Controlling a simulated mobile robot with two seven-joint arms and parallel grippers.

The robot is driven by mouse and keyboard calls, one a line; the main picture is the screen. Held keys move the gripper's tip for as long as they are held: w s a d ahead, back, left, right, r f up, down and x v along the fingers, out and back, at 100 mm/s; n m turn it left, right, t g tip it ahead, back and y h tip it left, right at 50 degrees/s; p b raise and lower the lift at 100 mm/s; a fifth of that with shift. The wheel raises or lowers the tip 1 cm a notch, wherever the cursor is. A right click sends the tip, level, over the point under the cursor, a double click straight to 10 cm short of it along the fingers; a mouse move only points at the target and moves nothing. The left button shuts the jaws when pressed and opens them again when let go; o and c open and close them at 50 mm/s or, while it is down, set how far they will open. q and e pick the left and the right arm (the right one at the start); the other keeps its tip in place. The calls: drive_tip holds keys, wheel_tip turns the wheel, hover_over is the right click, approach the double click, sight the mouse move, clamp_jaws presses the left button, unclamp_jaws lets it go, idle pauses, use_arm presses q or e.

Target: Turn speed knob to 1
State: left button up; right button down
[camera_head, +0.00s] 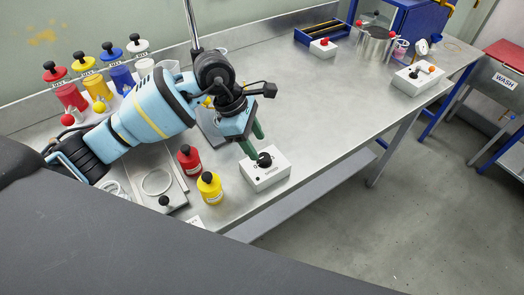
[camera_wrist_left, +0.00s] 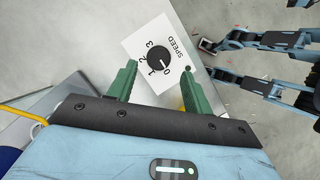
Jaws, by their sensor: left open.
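The speed knob (camera_head: 264,160) is a black round knob on a white box (camera_head: 266,178) near the table's front edge. In the left wrist view the knob (camera_wrist_left: 160,60) shows on the white face, with the digits 0 to 3 around it and the word SPEED beside it. A pale mark is on the knob, but I cannot tell for sure which digit it points to. My left gripper (camera_head: 256,143) has green fingers and is open just above the knob. In the left wrist view its fingers (camera_wrist_left: 158,72) stand on either side of the knob; contact is unclear.
A red bottle (camera_head: 190,161) and a yellow bottle (camera_head: 210,189) stand left of the box. Another white box (camera_head: 417,80) with a lever is at the far right. The table middle (camera_head: 300,100) is clear. Light-blue and black arm parts, probably mine, show in the left wrist view.

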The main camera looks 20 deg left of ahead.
sight(264, 156)
use_arm(q)
drive_tip(key=x, duration=0.5)
use_arm(e)
drive_tip(key=shift+w+r, duration=0.25)
drive_tip(key=shift+w, duration=0.15)
